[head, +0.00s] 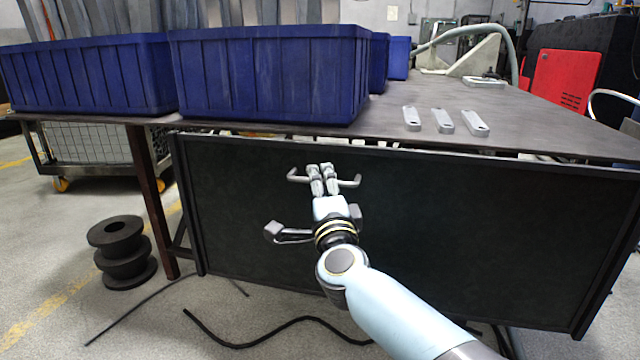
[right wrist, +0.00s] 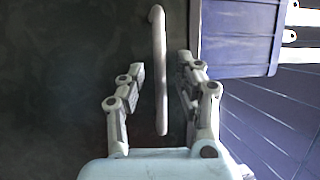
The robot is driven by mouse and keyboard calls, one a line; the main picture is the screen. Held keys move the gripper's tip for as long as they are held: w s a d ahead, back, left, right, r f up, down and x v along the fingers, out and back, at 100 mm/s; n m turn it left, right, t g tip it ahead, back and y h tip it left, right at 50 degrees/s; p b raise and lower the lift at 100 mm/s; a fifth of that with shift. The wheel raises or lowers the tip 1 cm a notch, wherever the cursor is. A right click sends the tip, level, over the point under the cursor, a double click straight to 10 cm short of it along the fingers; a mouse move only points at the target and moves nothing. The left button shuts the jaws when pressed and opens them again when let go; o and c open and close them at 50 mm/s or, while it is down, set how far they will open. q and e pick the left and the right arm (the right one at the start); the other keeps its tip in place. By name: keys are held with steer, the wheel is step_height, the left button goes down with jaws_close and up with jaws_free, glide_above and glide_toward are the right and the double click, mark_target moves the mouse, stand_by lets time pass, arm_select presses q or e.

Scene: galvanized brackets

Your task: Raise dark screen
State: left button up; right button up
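The dark screen (head: 450,230) is a wide black framed panel, standing below the front edge of the table. A pale bar handle (head: 351,183) is on its upper part. The handle also shows in the right wrist view (right wrist: 161,95), running between the two fingers. My right gripper (head: 321,172) is at the middle of the handle, its fingers apart on either side of the bar. Dark gaps show between the bar and both fingers, so the gripper is open and not closed on it. My left gripper is in neither view.
Blue bins (head: 270,80) stand on the table (head: 400,115) above the screen. Three grey brackets (head: 442,120) lie to their right. Dark spools (head: 122,252) are stacked on the floor at left. A black cable (head: 270,335) lies on the floor below.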

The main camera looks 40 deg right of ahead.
steer(key=shift+w+d+r, duration=0.1)
steer(key=shift+w+d, duration=0.15)
steer(key=shift+w, duration=0.2)
steer(key=shift+c, duration=0.2)
jaws_close()
